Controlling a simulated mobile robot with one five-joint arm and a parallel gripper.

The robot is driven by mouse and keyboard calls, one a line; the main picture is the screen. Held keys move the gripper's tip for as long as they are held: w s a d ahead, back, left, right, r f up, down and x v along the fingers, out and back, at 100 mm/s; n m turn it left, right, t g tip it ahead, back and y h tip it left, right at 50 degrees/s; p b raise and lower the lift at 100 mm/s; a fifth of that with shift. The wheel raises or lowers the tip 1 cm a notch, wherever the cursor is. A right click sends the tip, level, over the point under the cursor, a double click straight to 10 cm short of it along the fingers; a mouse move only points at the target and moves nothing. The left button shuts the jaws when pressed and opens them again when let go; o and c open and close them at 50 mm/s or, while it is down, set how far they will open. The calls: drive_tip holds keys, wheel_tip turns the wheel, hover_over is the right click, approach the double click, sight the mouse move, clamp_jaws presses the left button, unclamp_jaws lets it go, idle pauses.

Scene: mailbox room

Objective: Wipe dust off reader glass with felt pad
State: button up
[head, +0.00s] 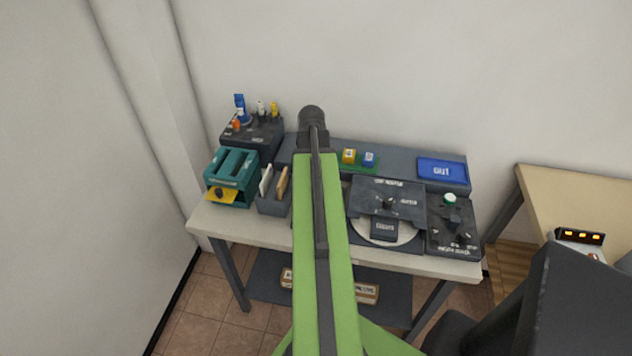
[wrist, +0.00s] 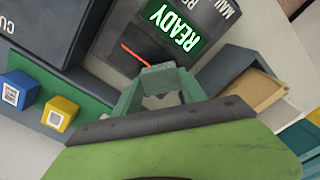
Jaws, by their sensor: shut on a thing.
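In the wrist view my gripper (wrist: 161,88) is shut on a small grey-green block, which I take to be the felt pad (wrist: 160,76). The reader (wrist: 203,14) has a lit green screen reading READY. Below the screen is its dark glass (wrist: 128,42) with a red line across it. The pad overlaps the glass's near edge in this view; I cannot tell whether they touch. No dust can be made out. In the head view my green arm covers the reader, the pad and my gripper.
A grey bin (head: 272,203) with envelopes and a teal slotted box (head: 232,176) stand to the left. Yellow (head: 349,155) and blue (head: 369,158) cubes sit on a green strip behind. A dark plate device (head: 388,198) and a knob panel (head: 453,238) fill the right side.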

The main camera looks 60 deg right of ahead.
wheel_tip(320, 180, up, 6)
drive_tip(key=p, duration=0.6)
wheel_tip(320, 180, up, 3)
drive_tip(key=p, duration=0.3)
idle(0.3)
drive_tip(key=shift+s, duration=0.1)
